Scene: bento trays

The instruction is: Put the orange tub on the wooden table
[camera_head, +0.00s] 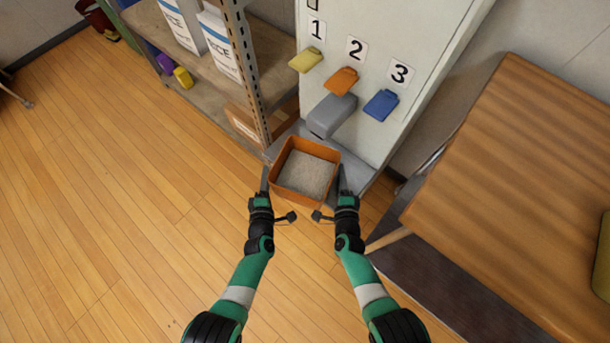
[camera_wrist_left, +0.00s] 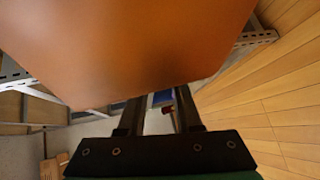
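The orange tub (camera_head: 300,197) holds grey granular stuff and sits on a grey ledge (camera_head: 360,176) at the foot of the cabinet. My left gripper (camera_head: 264,181) is at the tub's left side and my right gripper (camera_head: 343,180) at its right side. In the left wrist view the tub wall (camera_wrist_left: 130,45) fills the upper part and hides the fingertips. The left fingers (camera_wrist_left: 157,108) stand apart with a gap between them. I cannot tell whether either gripper touches the tub. The right fingers are too small to judge. The wooden table (camera_head: 530,170) is at the right.
A pale cabinet (camera_head: 430,50) behind the tub has yellow, orange and blue levers numbered 1 to 3 and a grey spout (camera_head: 331,115). A metal shelf (camera_head: 245,75) stands to the left. A dark lower surface (camera_head: 440,290) lies beside the table. The floor at left is clear.

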